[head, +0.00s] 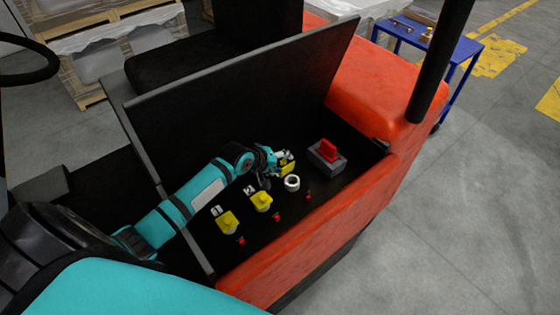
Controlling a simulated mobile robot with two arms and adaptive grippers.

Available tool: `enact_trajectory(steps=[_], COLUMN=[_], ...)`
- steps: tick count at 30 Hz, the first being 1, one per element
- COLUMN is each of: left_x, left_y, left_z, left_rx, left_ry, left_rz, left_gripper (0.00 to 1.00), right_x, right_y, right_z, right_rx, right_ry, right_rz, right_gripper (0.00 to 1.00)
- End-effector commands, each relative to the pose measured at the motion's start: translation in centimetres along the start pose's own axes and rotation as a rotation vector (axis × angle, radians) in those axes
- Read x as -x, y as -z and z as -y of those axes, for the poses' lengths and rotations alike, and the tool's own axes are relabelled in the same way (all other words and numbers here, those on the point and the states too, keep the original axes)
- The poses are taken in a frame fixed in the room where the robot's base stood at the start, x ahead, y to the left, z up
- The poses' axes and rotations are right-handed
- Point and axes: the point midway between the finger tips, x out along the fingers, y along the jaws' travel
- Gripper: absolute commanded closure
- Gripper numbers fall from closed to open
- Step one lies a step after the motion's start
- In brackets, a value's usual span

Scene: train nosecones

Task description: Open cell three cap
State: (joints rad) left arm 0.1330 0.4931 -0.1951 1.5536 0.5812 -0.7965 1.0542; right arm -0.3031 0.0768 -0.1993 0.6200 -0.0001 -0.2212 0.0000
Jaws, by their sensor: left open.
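The third cell's white filler neck (292,183) shows as an open ring in the battery compartment. Its yellow cap (288,167) stands tilted up behind the neck, off the opening. My left gripper (276,168) is open, right beside the raised cap; I cannot tell whether the fingers touch it. The gripper partly hides the area around the cap. Two other yellow caps, the middle one (261,201) and the near one (228,222), sit down on their cells. My right gripper is not in view.
A red connector on a grey block (326,155) lies right of the open neck. Small red fittings (277,217) line the compartment's near side. The raised black lid (240,95) stands behind my arm. The orange body edge (335,220) borders the front. A blue cart (465,48) stands beyond.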

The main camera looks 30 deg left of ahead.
Motion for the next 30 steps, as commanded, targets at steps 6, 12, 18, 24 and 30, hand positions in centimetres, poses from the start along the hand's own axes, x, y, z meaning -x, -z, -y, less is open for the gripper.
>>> enact_trajectory(steps=[6, 12, 18, 24, 30], left_x=[0.03, 0.04, -0.01, -0.20, -0.25], left_y=[0.00, 0.00, 0.20, 0.53, 0.52], left_z=[0.02, 0.04, 0.17, 0.44, 0.46], left_rx=[0.000, 0.000, 0.018, 0.078, 0.089], left_ry=[0.000, 0.001, 0.001, -0.010, -0.014], left_rz=[0.000, 0.000, 0.016, 0.077, 0.089], left_gripper=[0.76, 1.00, 1.00, 1.00, 1.00], right_x=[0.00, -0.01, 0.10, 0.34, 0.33], right_y=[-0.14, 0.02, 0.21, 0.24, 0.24], right_z=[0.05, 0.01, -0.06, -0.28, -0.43], right_rx=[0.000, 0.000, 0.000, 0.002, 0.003], right_ry=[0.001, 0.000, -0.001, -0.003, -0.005], right_rz=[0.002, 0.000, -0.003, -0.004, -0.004], right_gripper=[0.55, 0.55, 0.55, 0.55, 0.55])
